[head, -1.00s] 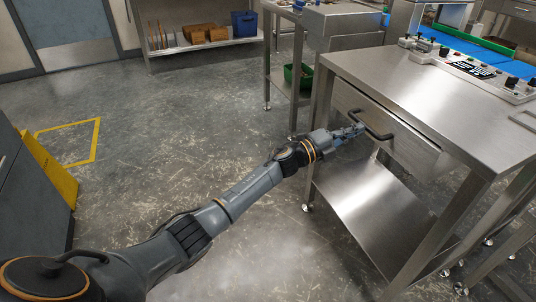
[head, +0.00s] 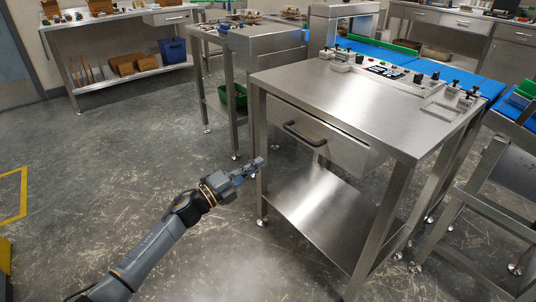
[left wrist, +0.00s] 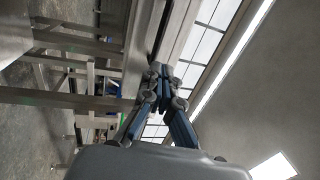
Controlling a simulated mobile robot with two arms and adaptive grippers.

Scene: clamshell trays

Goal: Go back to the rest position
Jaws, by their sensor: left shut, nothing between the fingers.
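My left gripper (head: 250,168) is shut and empty in the head view. It hangs in the air in front of the steel table, lower than the drawer and apart from its handle in the picture. In the left wrist view, the fingers of my left gripper (left wrist: 160,72) meet at the tips with nothing between them. The steel table's drawer (head: 335,145) has a dark bar handle (head: 304,133). The drawer looks nearly flush with the table front. My right gripper is not in view.
The steel table (head: 350,95) has a lower shelf (head: 325,205) and a control panel (head: 385,70) at its back. Another steel table with a green bin (head: 233,97) stands behind. A blue bin (head: 173,50) sits on a far shelf. The floor at left is clear.

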